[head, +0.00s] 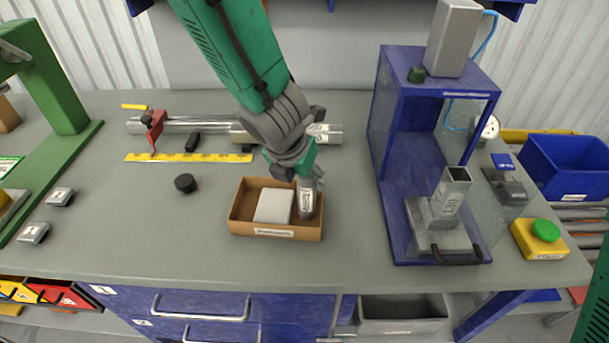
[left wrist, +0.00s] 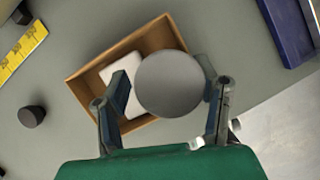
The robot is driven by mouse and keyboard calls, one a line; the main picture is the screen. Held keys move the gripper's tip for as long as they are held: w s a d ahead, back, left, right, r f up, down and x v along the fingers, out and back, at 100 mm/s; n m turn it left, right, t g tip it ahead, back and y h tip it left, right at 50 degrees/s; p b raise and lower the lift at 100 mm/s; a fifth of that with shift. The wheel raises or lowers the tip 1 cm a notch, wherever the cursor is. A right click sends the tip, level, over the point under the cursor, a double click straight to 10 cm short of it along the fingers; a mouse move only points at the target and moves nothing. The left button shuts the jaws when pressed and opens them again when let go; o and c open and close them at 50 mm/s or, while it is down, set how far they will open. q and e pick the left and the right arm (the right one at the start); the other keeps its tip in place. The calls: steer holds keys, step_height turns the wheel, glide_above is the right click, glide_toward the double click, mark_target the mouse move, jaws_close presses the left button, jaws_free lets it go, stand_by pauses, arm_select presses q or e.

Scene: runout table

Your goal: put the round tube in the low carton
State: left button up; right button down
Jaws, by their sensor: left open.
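The round tube (head: 306,203) is a short grey metal cylinder with a label. It stands roughly upright in the right part of the low carton (head: 240,226), a small open brown box, which also shows in the left wrist view (left wrist: 90,98). My left gripper (head: 307,176) is open at the top of the tube. In the left wrist view the tube's round grey end (left wrist: 168,84) lies between the two spread fingers of the gripper (left wrist: 165,100). The tube's bottom is hidden by the carton wall. My right gripper is not in view.
A pale block (head: 273,206) lies in the carton's left part. A blue frame (head: 389,165) holding a square tube (head: 450,190) stands to the right. A black puck (head: 185,183) and yellow ruler (head: 188,157) lie to the left. Bare table lies in front.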

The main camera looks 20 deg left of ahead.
arm_select(q)
steer(key=shift+r, duration=0.35)
steer(key=p+v, duration=0.6)
steer(key=v, duration=0.5)
steer(key=shift+s+r, duration=0.15)
steer(key=shift+r, duration=0.15)
steer(key=shift+d, duration=0.15)
